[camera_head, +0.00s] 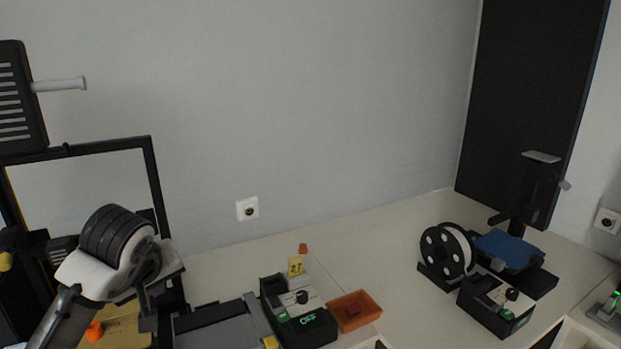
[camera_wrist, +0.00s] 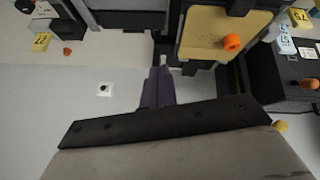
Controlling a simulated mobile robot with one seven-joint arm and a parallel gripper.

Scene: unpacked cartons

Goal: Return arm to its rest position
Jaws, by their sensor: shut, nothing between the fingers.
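My arm (camera_head: 65,310) rises from the lower left of the head view and ends in a black and white wrist in front of a black-framed 3D printer (camera_head: 153,175). In the wrist view my gripper (camera_wrist: 158,75) shows as two dark fingers close together, shut and empty. Its tips are near the edge of the printer's yellow bed (camera_wrist: 198,35), apart from the small orange ring-shaped part (camera_wrist: 232,42) on it. The orange part also shows in the head view (camera_head: 95,331), beside my arm.
A grey-topped machine (camera_head: 215,325), a control box (camera_head: 312,328) and an orange tray (camera_head: 368,300) holding a red piece stand right of my arm. A filament spool (camera_head: 440,250) and a smaller printer with a blue bed (camera_head: 508,248) stand further right. The white tabletop (camera_head: 385,245) between is clear.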

